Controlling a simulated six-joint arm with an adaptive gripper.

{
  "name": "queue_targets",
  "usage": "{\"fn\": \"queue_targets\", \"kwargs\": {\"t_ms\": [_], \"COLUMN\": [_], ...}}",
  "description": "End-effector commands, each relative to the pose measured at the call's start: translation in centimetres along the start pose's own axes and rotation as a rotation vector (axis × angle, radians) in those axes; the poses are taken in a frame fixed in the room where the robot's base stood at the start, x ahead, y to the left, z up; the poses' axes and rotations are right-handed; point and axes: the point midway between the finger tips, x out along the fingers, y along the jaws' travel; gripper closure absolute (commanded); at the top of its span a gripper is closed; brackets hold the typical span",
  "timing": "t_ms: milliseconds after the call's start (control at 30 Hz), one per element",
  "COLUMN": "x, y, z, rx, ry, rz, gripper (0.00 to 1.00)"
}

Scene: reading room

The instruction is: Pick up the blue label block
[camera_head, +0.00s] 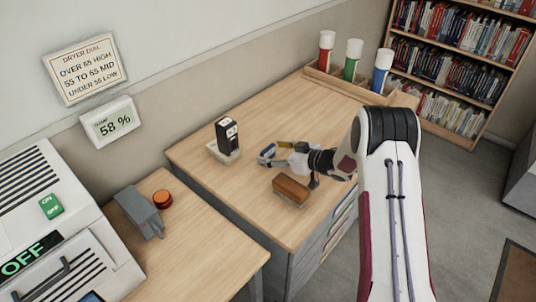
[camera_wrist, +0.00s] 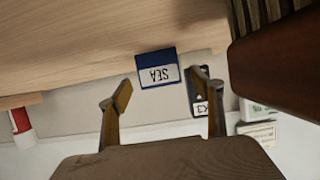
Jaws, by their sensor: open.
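The blue label block (camera_head: 267,152) lies on the wooden desk, just left of my gripper (camera_head: 279,155) in the head view. The space between the fingers looks empty. I cannot tell exactly how far the tips are from the block.
A black label block (camera_head: 228,134) stands on a pale base beyond the blue one. A brown block-like object (camera_head: 291,190) sits close to my wrist. A wooden tray (camera_head: 335,84) with red, green and blue tubes stands at the back. The desk's back left is clear.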

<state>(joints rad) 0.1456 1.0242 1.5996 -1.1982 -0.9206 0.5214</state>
Motion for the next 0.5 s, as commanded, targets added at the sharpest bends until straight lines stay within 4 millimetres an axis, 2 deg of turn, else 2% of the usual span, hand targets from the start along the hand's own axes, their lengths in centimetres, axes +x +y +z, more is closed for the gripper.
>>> {"fn": "queue_targets", "kwargs": {"t_ms": [233, 500], "x": [2.4, 2.8], "y": [0.0, 0.0], "z": [0.0, 0.0], "rx": [0.001, 0.001], "ry": [-0.001, 0.000], "rz": [0.001, 0.002], "gripper": [0.35, 0.35]}}
